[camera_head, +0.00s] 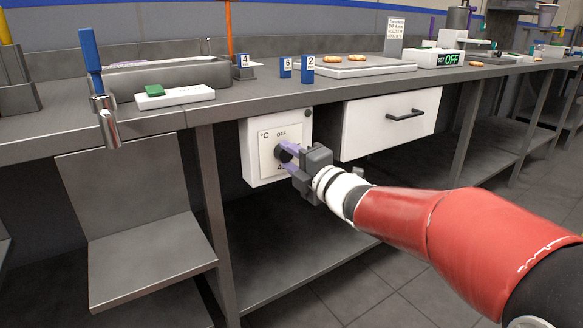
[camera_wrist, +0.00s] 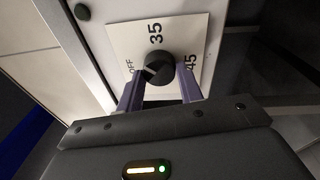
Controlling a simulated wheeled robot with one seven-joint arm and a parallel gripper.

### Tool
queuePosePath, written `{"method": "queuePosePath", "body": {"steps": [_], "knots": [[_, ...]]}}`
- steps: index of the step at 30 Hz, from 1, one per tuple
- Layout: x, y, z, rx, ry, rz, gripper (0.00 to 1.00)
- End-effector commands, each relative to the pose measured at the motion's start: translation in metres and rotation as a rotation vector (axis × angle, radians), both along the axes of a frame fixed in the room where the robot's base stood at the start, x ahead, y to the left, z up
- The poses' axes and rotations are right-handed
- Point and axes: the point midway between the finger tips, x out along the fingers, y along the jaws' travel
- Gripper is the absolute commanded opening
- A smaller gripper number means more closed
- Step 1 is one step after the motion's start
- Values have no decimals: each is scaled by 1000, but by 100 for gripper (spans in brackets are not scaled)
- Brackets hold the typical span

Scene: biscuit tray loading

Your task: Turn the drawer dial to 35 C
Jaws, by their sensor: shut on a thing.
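The dial is a round black knob (camera_wrist: 158,68) on a white plate marked OFF, 35 and 45 in the wrist view. A pale mark shows on the knob's left part, toward the OFF side, but its exact direction is hard to tell. In the head view the dial (camera_head: 281,153) is partly hidden by my fingers. My gripper (camera_head: 287,157) has its purple fingers on both sides of the knob, shut on it. The fingers (camera_wrist: 160,74) also show in the wrist view.
The dial's white panel (camera_head: 251,165) hangs under the counter's front edge, beside a closed white drawer (camera_head: 365,132) with a dark handle (camera_head: 405,115). A lower steel shelf (camera_head: 285,250) lies beneath. A counter leg (camera_head: 215,215) stands left of the panel.

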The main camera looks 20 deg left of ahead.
Motion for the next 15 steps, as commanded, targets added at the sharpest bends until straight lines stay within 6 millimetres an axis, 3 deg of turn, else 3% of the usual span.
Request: {"method": "queuePosePath", "body": {"steps": [15], "knots": [[-1,0,-2,316,373,-1,14]]}}
